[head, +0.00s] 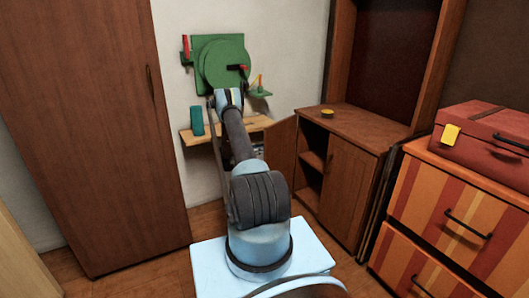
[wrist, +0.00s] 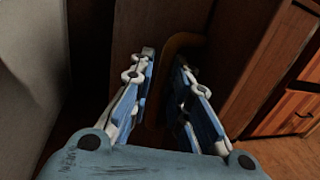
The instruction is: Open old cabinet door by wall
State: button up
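The low brown wooden cabinet (head: 370,130) stands by the back wall, right of my arm in the head view. Its left door (head: 282,148) is swung out, and the dark shelved inside shows beside it. Its right door (head: 345,195) is shut.
A tall brown wardrobe (head: 95,130) stands shut at left. A small wall shelf (head: 195,138) holds a teal object (head: 197,120), below a green wall piece (head: 222,62). An orange striped drawer unit (head: 445,210) with a red suitcase (head: 485,140) stands at right. A small yellow item (head: 327,113) sits on the cabinet.

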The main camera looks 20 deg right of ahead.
jog(key=a, duration=1.2)
jog(key=shift+w, duration=0.35)
jog(key=shift+f, duration=0.1)
